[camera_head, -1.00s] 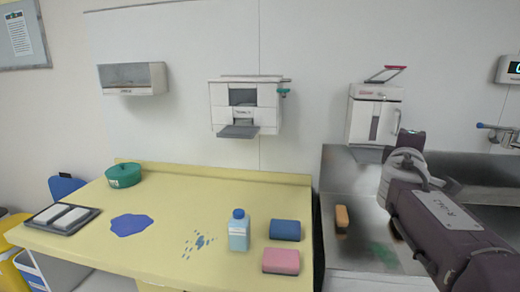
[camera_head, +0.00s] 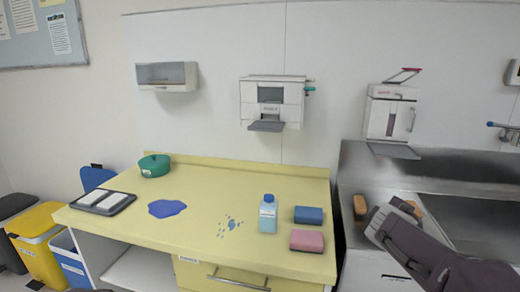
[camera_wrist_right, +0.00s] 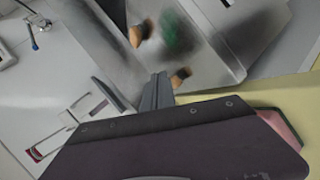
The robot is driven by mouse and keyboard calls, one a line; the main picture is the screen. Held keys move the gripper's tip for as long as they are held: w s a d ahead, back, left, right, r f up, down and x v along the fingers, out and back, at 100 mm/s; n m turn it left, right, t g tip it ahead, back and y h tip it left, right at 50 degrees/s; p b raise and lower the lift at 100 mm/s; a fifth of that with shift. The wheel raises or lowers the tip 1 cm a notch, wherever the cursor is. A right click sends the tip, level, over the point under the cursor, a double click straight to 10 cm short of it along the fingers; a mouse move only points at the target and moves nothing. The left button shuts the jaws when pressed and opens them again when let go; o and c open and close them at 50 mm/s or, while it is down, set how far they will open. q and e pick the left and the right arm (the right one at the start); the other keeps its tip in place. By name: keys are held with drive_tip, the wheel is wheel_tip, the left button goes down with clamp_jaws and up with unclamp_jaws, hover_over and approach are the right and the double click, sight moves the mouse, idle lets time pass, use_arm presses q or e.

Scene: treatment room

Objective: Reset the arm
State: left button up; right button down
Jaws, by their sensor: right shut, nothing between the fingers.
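My right arm (camera_head: 420,245) reaches in from the lower right in the head view, in front of the steel sink (camera_head: 455,215). Its fingertips cannot be made out there. In the right wrist view my right gripper (camera_wrist_right: 158,88) is shut and empty, its two grey fingers together. The fingers point toward the sink and two orange-brown sponges, one farther off (camera_wrist_right: 141,33) and one by the fingertips in the picture (camera_wrist_right: 181,76). I cannot tell how far the fingers are from them. My left gripper is not in view.
Dispensers hang on the wall. Bins (camera_head: 38,222) stand at left.

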drive_tip(key=s+a+f+m+g+y, duration=0.25)
drive_tip(key=s+a+f, duration=0.25)
drive_tip(key=s+f, duration=0.3)
drive_tip(key=s+a+f+m+g+y, duration=0.25)
drive_tip(key=s+a+f, duration=0.3)
drive_tip(key=f, duration=0.45)
drive_tip(key=s+a+f+m+g+y, duration=0.2)
drive_tip(key=s+a+f+m+g, duration=0.15)
drive_tip(key=s+f, duration=0.45)
wheel_tip(320, 180, up, 18)
drive_tip(key=a+p, duration=0.1)
drive_tip(key=p, duration=1.7)
drive_tip(key=shift+w+f+n, duration=0.2)
drive_tip(key=shift+n, duration=0.15)
